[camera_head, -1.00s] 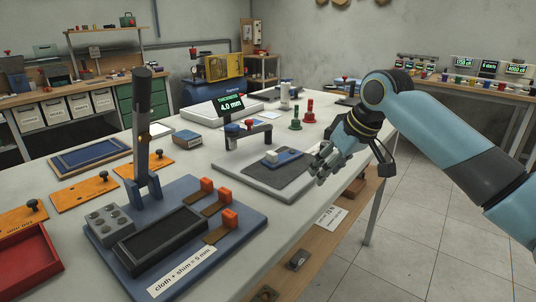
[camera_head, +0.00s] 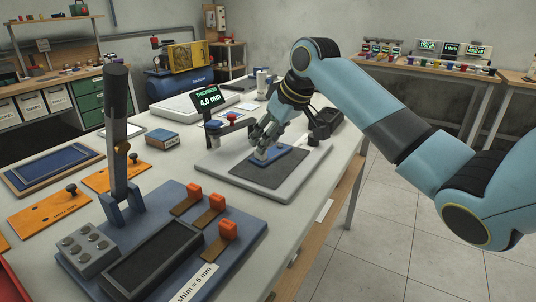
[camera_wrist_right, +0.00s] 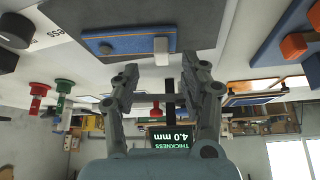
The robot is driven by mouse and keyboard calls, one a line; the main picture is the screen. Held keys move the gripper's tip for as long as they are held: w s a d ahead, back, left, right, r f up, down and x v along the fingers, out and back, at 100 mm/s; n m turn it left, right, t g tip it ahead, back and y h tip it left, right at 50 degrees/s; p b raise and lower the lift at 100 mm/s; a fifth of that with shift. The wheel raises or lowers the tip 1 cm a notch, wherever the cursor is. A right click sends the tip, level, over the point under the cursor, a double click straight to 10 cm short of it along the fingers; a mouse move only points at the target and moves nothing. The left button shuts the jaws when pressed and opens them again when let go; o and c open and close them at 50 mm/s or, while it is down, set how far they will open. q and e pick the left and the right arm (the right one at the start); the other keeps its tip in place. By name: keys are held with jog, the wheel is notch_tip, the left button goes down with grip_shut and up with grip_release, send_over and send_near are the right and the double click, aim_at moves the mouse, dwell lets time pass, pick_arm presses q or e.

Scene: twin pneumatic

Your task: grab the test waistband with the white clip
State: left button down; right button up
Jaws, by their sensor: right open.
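The test waistband (camera_head: 289,158) is a flat blue strip lying on the dark pad of a grey plate (camera_head: 222,170). In the right wrist view the blue strip (camera_wrist_right: 112,43) has an orange-brown edge, and the white clip (camera_wrist_right: 161,50) stands near one end of it. My right gripper (camera_head: 262,148) is over the strip in the head view and hides part of it and most of the clip. In the right wrist view my right gripper (camera_wrist_right: 165,85) is open, its two fingers apart with nothing between them, and the clip is just beyond the fingertips. My left gripper is not in view.
A thickness gauge reading 4.0 mm (camera_head: 208,98) stands behind the plate. A blue press base with orange blocks (camera_head: 228,229) and an upright dark lever (camera_head: 118,130) is at the front left. Orange plates (camera_head: 50,213) lie at the left. The table's right edge is close to the plate.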

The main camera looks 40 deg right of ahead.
aim_at(271, 149)
jog(key=x, duration=0.4)
jog(key=shift+a, duration=0.1)
jog(key=shift+c, duration=0.9)
grip_shut()
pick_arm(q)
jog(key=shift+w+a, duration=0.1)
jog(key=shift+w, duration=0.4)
